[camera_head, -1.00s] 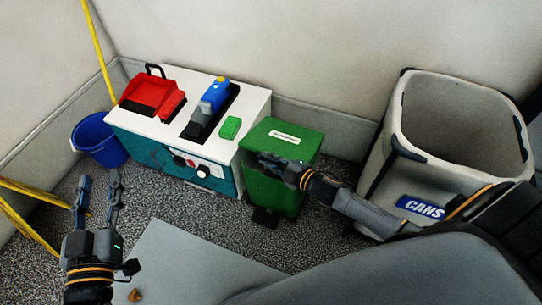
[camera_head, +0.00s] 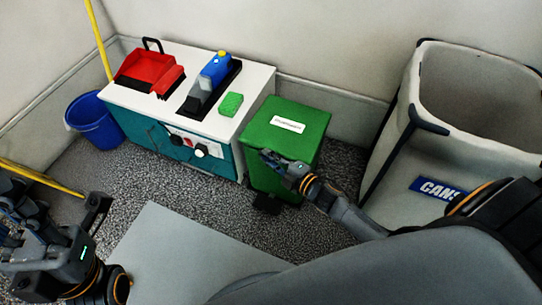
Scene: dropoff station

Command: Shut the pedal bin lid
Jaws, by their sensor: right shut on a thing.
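The green pedal bin (camera_head: 266,181) stands right of the white and teal cabinet. Its green lid (camera_head: 300,113), with a white label on top, lies flat over the bin and looks closed. The black pedal (camera_head: 268,203) shows at the foot of the bin. My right gripper (camera_head: 272,158) is at the front edge of the lid, its fingers shut on that edge; the fingers partly hide the contact. My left gripper (camera_head: 68,208) is open and empty at the lower left, away from the bin.
The cabinet (camera_head: 259,88) carries a red dustpan (camera_head: 149,75), a blue spray bottle (camera_head: 215,68) and a green sponge (camera_head: 231,104). A blue bucket (camera_head: 95,122) stands at left. A large CANS bin (camera_head: 398,180) stands at right. Floor before the cabinet is clear.

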